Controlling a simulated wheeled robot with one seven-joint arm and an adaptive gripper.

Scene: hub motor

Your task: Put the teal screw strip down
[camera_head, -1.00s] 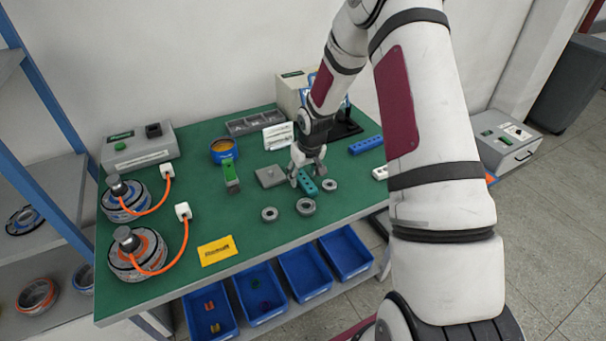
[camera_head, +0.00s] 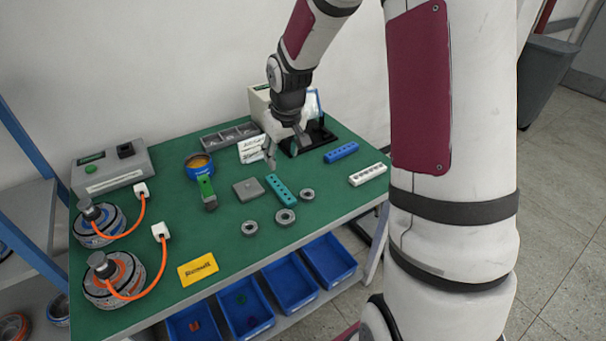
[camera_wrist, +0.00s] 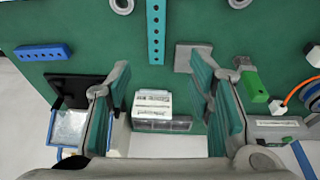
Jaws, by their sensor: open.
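The teal screw strip (camera_head: 280,190) lies flat on the green table, between a grey square plate and several grey rings. It also shows at the top middle of the wrist view (camera_wrist: 156,30), upright in the picture. My gripper (camera_head: 284,150) is above the table, behind the strip and clear of it. In the wrist view my gripper (camera_wrist: 165,95) has its fingers wide apart with nothing between them. The strip lies beyond the fingertips and touches neither finger.
A blue strip (camera_head: 341,152) and a white strip (camera_head: 368,174) lie to the right. The grey plate (camera_head: 248,190) and a green-handled tool (camera_head: 207,192) lie to the left. A grey tray (camera_head: 230,136) and a white printed pack (camera_head: 251,149) are behind.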

